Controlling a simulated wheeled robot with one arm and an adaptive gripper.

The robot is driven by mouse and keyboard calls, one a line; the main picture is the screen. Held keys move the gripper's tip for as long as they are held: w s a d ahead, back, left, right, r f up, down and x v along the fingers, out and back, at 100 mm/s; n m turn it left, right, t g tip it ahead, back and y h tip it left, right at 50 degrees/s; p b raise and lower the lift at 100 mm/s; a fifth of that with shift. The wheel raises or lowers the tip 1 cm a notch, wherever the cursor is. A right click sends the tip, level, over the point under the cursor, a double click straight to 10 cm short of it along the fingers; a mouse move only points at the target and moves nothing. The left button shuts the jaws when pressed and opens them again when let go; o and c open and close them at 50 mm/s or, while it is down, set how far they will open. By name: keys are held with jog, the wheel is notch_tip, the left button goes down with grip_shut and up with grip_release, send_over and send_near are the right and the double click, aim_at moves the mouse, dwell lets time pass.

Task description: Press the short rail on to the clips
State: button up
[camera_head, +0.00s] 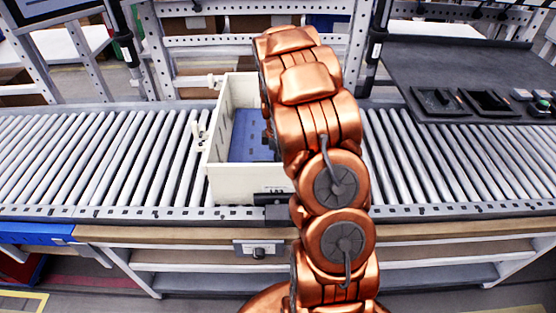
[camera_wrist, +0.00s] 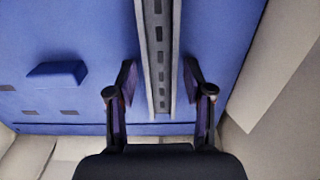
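A grey slotted metal rail (camera_wrist: 160,40) runs down the middle of the wrist view, from the top edge to just above my gripper's palm. It lies along a blue panel (camera_wrist: 95,30) inside a cream-white box. My gripper (camera_wrist: 160,76) is open, with one dark finger on each side of the rail and a gap on both sides. I cannot tell whether this is the short rail or whether clips lie under it. In the head view the box (camera_head: 240,185) stands on the roller conveyor, with the blue panel (camera_head: 250,135) inside. My arm hides the gripper and rail there.
A raised blue block (camera_wrist: 57,73) and small slots are on the panel left of the rail. The box wall (camera_wrist: 275,75) rises close on the right. The conveyor rollers (camera_head: 90,150) are clear on both sides. A dark table (camera_head: 450,65) with black trays stands at right.

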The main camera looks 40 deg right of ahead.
jog(key=shift+o, duration=0.6)
notch_tip(320, 180, up, 12)
dwell(0.8)
jog(key=s+a+r+m, duration=0.3)
jog(key=s+a+r, duration=0.3)
jog(key=a, duration=0.4)
jog(key=s+a+m+g, duration=0.1)
jog(key=s+a+m, duration=0.2)
jog(key=s+a, duration=0.4)
jog(key=s+a+r+m, duration=0.1)
jog(key=s+a+m, duration=0.3)
jog(key=s, duration=1.4)
jog(key=a, duration=0.3)
jog(key=shift+s+a+m+g, duration=0.2)
jog(key=shift+m+g, duration=0.1)
jog(key=shift+g, duration=0.1)
jog(key=shift+c, duration=0.2)
